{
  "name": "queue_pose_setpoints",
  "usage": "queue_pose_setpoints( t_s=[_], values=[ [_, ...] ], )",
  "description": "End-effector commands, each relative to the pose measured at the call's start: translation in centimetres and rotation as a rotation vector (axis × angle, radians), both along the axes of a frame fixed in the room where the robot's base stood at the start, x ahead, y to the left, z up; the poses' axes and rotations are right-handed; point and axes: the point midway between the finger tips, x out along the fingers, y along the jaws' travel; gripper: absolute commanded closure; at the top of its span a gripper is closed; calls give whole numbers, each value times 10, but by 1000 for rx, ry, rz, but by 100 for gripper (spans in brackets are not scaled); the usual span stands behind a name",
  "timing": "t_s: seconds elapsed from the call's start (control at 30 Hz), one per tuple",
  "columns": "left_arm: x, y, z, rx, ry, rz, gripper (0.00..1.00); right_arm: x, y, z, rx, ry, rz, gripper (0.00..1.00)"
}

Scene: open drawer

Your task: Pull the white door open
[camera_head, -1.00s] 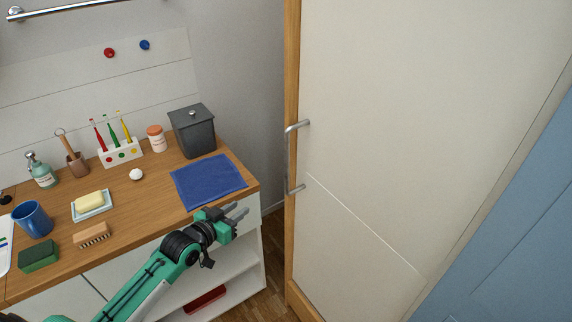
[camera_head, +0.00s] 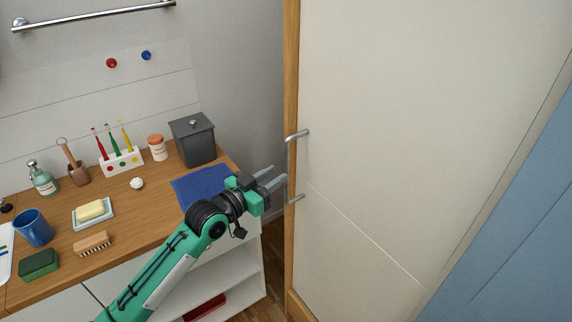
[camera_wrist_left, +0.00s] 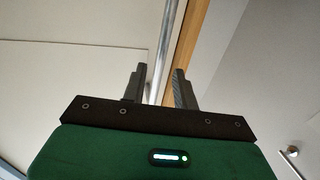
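The white door (camera_head: 400,120) stands at the right in the head view, closed as far as I can see. Its silver bar handle (camera_head: 290,152) is upright near the door's left edge. My left gripper (camera_head: 279,177) is open, its two fingers pointing at the lower part of the handle. In the left wrist view, the handle bar (camera_wrist_left: 166,50) runs between the two open fingers (camera_wrist_left: 160,85), or just beyond them; I cannot tell which. The gripper is not closed on it. My right gripper is not in view.
A wooden counter (camera_head: 150,222) at the left holds a blue cloth (camera_head: 190,190), a grey bin (camera_head: 193,140), a blue mug (camera_head: 33,228) and several small items. Open shelves lie below my left arm. A blue panel (camera_head: 520,240) stands at the far right.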

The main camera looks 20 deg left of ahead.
Motion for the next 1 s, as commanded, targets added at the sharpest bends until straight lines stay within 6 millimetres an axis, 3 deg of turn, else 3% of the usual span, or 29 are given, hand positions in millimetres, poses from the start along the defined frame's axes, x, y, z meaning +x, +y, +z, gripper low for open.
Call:
queue_pose_setpoints(
  t_s=[0.1, 0.3, 0.67, 0.7, 0.83, 1.0],
  values=[
    [19, -10, 2, -2, 0, 0, 71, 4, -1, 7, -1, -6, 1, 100],
    [39, -20, 0, 0, 1, 0, 71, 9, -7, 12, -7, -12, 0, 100],
    [45, -22, -1, 0, 1, 0, 71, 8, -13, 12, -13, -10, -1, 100],
    [45, -22, -1, 0, 1, 0, 73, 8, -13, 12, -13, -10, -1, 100],
    [45, -22, -1, 0, 1, 0, 98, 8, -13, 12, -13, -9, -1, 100],
    [44, -22, -1, 0, 1, 0, 100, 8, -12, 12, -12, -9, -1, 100]
  ],
)
